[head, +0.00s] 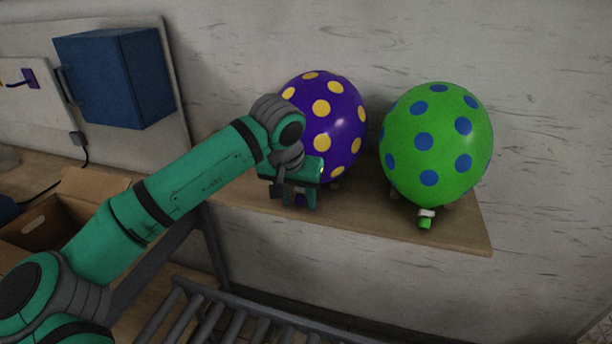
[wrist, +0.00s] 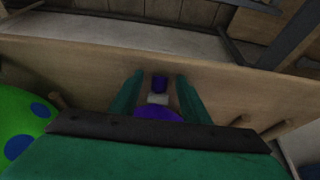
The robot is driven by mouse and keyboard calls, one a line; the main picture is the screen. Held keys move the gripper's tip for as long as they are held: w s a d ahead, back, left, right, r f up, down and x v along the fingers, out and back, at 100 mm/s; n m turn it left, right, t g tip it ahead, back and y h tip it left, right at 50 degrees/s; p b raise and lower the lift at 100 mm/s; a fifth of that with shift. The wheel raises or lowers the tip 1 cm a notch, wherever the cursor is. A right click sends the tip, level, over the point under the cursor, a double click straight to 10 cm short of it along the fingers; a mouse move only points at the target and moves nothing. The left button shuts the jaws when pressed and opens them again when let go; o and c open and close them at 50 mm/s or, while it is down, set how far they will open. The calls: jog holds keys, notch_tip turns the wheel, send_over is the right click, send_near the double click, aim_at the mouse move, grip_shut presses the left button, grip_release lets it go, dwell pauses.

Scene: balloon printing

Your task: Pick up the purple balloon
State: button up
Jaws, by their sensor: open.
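The purple balloon (head: 340,125) with yellow dots rests at the back of the wooden shelf, partly hidden behind my arm in the head view. My gripper (head: 299,200) is at its lower front, by its neck. In the wrist view, my gripper's two fingers (wrist: 158,92) are apart, one on each side of the balloon's purple neck end (wrist: 159,83) and a light collar. A bit of the purple body (wrist: 158,113) shows just behind the collar. I cannot tell whether the fingers touch it.
A green balloon (head: 436,140) with blue dots stands to the right on the same shelf (head: 455,233). Wooden pegs (wrist: 58,101) stick up around the balloons. A wall is close behind. A cardboard box (head: 85,190), a blue cabinet (head: 115,78) and a roller conveyor (head: 235,325) are also in view.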

jog(key=c, duration=0.9)
notch_tip(320, 180, up, 15)
dwell(0.6)
jog(key=shift+w, duration=0.1)
